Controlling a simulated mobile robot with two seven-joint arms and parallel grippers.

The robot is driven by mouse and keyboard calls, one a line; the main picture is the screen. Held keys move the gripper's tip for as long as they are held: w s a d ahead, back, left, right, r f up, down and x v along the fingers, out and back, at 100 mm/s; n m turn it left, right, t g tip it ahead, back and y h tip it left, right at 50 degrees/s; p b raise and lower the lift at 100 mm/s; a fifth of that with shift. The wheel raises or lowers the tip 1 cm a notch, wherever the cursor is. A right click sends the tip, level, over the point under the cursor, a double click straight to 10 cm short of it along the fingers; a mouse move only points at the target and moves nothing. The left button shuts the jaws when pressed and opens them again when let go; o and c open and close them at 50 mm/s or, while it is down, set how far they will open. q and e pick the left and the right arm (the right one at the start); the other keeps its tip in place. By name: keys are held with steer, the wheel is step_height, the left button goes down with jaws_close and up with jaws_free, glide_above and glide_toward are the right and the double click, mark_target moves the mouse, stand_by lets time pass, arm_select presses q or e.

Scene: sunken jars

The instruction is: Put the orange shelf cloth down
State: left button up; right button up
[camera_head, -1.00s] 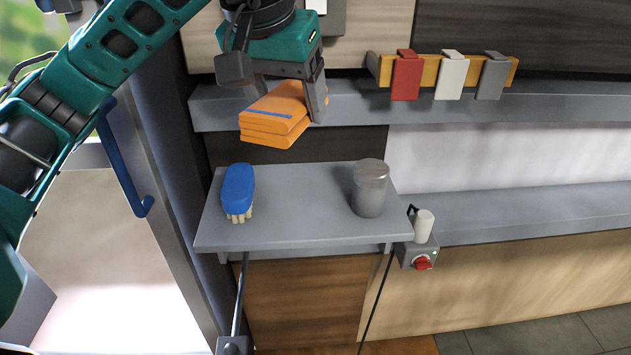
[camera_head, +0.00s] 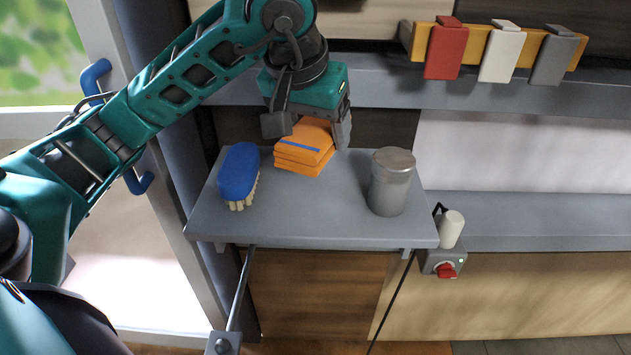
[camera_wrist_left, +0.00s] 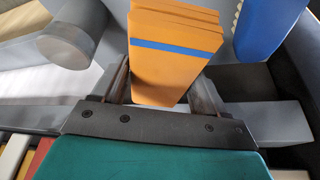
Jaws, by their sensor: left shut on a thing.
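The orange shelf cloth (camera_head: 304,147) is a folded stack with a blue stripe. It is at the back of the small grey shelf (camera_head: 310,229), between the blue brush and the grey jar. My left gripper (camera_head: 308,128) is shut on it, one finger on each side, from behind and above. The cloth is low over the shelf top; I cannot tell whether it touches. In the left wrist view the cloth (camera_wrist_left: 172,62) sits between the fingers (camera_wrist_left: 160,92). My right gripper is not in view.
A blue brush (camera_head: 239,174) with pale bristles stands left of the cloth. A grey lidded jar (camera_head: 390,184) stands right. The shelf front is clear. An orange rack with red, white and grey clips (camera_head: 446,48) is upper right. A box with a red knob (camera_head: 445,268) is below right.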

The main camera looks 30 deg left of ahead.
arm_select(q)
glide_above(319, 185)
steer(key=s, duration=0.2)
steer(key=f, duration=0.4)
steer(key=shift+w+d+f, duration=0.1)
steer(key=shift+w+d, duration=0.05)
steer(key=shift+w, duration=0.05)
steer(key=shift+f+b, duration=0.5)
steer(key=shift+f, duration=1.45)
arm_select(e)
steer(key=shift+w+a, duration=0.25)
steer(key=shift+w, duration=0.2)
arm_select(q)
steer(key=o, duration=0.6)
steer(key=shift+f, duration=0.2)
steer(key=o, duration=0.4)
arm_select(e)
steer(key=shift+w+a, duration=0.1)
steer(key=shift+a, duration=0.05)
arm_select(q)
steer(key=shift+r, duration=0.1)
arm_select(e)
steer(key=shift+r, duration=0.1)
